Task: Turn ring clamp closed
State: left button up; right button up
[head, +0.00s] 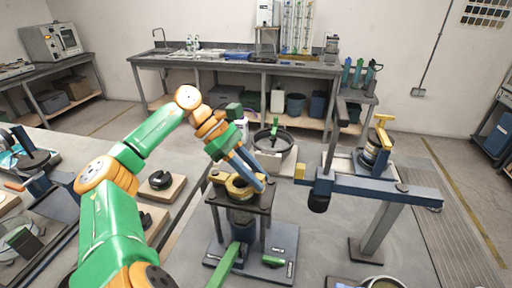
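A yellow ring clamp (238,190) sits on top of a dark frame stand (212,199) near the middle of the head view. My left gripper (259,184), with blue fingers, reaches down from the green and orange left arm over the right side of this ring. Its fingertips overlap the ring's right edge in the picture; I cannot tell whether they touch it. The fingers lie close together, and whether they hold anything is unclear. The fingers hide part of the ring. My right gripper is not in view.
A dark blue beam (375,188) on a post stands to the right. Behind it is a yellow-handled cylinder (376,153). A black pan (274,140) with a green handle is behind the stand. A green lever (222,265) lies in front. Round black parts on blocks (172,190) are left.

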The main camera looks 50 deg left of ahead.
aim_at(236, 181)
pick_arm(q)
jog(key=o, duration=0.4)
jog(key=shift+s, duration=0.1)
jog(key=shift+o, duration=0.2)
jog(key=p+v, duration=0.3)
jog(key=v, duration=0.3)
jog(key=shift+r, duration=0.35)
jog(key=shift+s+a, duration=0.25)
jog(key=shift+a, duration=0.05)
jog(key=shift+w, duration=0.1)
jog(key=shift+f, duration=0.1)
